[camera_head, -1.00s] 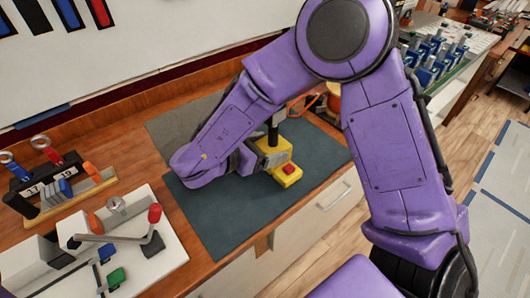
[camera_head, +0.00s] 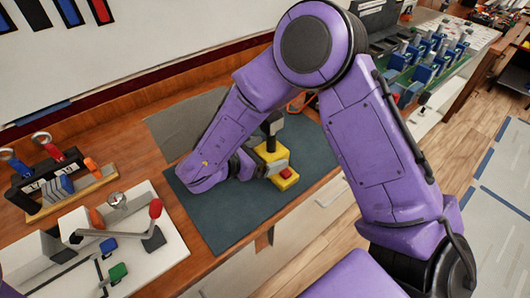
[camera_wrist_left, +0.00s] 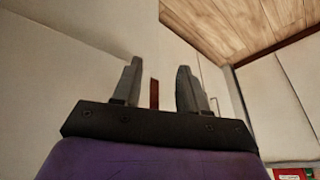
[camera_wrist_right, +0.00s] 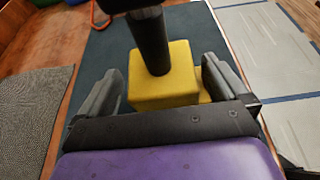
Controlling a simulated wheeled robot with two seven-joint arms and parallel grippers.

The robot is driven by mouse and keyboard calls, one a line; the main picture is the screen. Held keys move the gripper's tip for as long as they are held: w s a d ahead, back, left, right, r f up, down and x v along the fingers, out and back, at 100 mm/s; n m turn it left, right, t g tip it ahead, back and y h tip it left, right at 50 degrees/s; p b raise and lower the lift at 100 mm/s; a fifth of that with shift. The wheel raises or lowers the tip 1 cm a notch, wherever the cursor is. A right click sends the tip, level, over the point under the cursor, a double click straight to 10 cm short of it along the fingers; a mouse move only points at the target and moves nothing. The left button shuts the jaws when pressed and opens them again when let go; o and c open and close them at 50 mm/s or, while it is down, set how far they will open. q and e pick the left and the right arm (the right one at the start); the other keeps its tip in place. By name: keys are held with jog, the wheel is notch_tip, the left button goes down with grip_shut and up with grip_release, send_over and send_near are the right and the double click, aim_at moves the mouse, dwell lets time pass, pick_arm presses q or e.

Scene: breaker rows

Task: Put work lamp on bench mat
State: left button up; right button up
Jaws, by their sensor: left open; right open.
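The work lamp (camera_head: 271,151) has a yellow block base with a red button and a dark upright post. It stands upright on the dark green-grey bench mat (camera_head: 220,220). In the right wrist view the lamp's yellow base (camera_wrist_right: 165,75) and dark post show just ahead of my right gripper (camera_wrist_right: 168,85). Its fingers are open, one on either side of the base, with gaps visible. In the head view my right gripper (camera_head: 247,161) is beside the lamp, partly hidden by my arm. My left gripper (camera_wrist_left: 155,85) is open and empty, facing pale cabinet surfaces.
A grey textured pad (camera_wrist_right: 35,115) lies beside the mat. A white panel with a red-knobbed lever (camera_head: 155,208) and a rack with rings (camera_head: 60,175) stand at the left. An orange loop (camera_head: 300,102) lies behind the lamp. The mat's front is clear.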

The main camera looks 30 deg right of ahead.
jog(key=shift+a+r, duration=0.15)
jog(key=shift+a, duration=0.15)
jog(key=b+v, duration=0.3)
jog(key=v, duration=0.8)
jog(key=shift+a+r+b, duration=0.2)
jog(key=shift+r+b, duration=0.05)
jog(key=shift+b, duration=0.1)
